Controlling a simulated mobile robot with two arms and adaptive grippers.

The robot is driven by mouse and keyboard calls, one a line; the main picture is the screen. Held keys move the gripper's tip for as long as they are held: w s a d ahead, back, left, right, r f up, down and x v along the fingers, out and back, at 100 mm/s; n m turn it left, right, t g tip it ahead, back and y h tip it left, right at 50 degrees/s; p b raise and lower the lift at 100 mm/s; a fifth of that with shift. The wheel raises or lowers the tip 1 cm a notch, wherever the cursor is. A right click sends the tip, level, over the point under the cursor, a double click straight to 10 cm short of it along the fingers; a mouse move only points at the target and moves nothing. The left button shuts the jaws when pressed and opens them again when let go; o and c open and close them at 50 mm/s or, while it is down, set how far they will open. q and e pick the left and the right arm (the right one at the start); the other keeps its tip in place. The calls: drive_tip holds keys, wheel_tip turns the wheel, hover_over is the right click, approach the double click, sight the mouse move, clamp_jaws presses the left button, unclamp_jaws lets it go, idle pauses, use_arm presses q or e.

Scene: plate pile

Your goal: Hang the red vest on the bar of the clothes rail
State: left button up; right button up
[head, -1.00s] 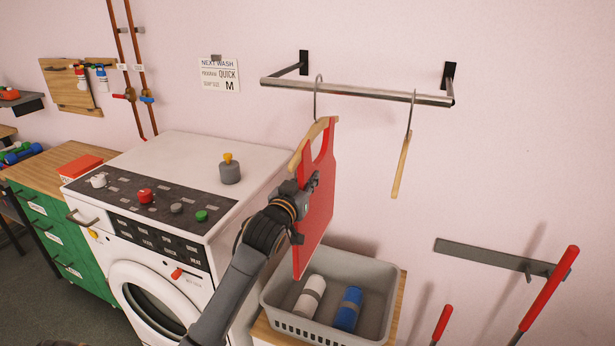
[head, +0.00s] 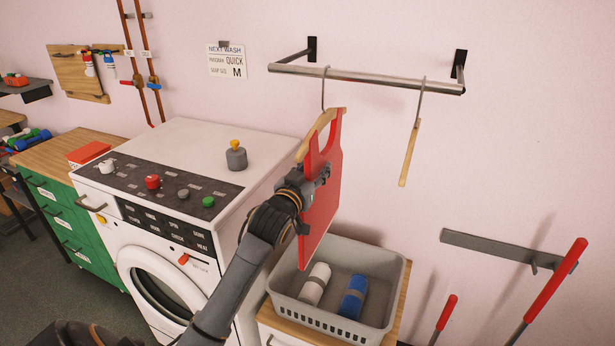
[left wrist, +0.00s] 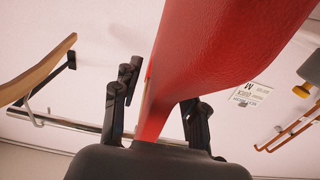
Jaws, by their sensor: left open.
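The red vest (head: 322,200) is on a wooden hanger (head: 317,133), below the bar (head: 385,82) of the clothes rail. The hanger's wire hook (head: 323,90) shows at the bar and looks to be over it. My left gripper (head: 318,178) is at the vest's left side, around its edge. In the left wrist view the red vest (left wrist: 215,60) passes between the spread fingers of my left gripper (left wrist: 157,112); contact is hard to tell. The bar (left wrist: 65,123) shows behind. My right gripper is not in view.
An empty wooden hanger (head: 410,152) hangs on the bar to the right. Below the vest stands a grey basket (head: 385,318) with a white roll (head: 314,284) and a blue roll (head: 353,296). A washing machine (head: 215,150) is at left. Red-handled tools (head: 548,290) stand at right.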

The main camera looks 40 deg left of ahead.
use_arm(q)
drive_tip(key=v, duration=1.2)
drive_tip(key=s+d+f+m+g+h, duration=0.1)
drive_tip(key=s+d+f+g, duration=0.35)
drive_tip(key=f, duration=0.45)
drive_tip(key=s+d+f+m+g+h, duration=0.1)
drive_tip(key=s+d+f+g, duration=0.2)
drive_tip(key=d+f, duration=0.35)
drive_tip(key=s+d+f+m+g+h, duration=0.1)
drive_tip(key=s+d+f+g, duration=0.25)
drive_tip(key=s+f, duration=0.4)
drive_tip(key=s+d+f+m+g+h, duration=0.1)
drive_tip(key=s+d+f+m+g, duration=0.2)
drive_tip(key=s, duration=0.7)
wheel_tip(320, 180, down, 28)
drive_tip(key=s+n+g, duration=0.1)
drive_tip(key=s, duration=0.1)
drive_tip(key=s+a+f+g, duration=0.1)
drive_tip(key=s+a+f, duration=0.1)
drive_tip(key=s+f, duration=1.2)
drive_tip(key=shift+s+a+f+g, duration=0.3)
drive_tip(key=shift+s+f, duration=0.1)
drive_tip(key=shift+s, duration=0.45)
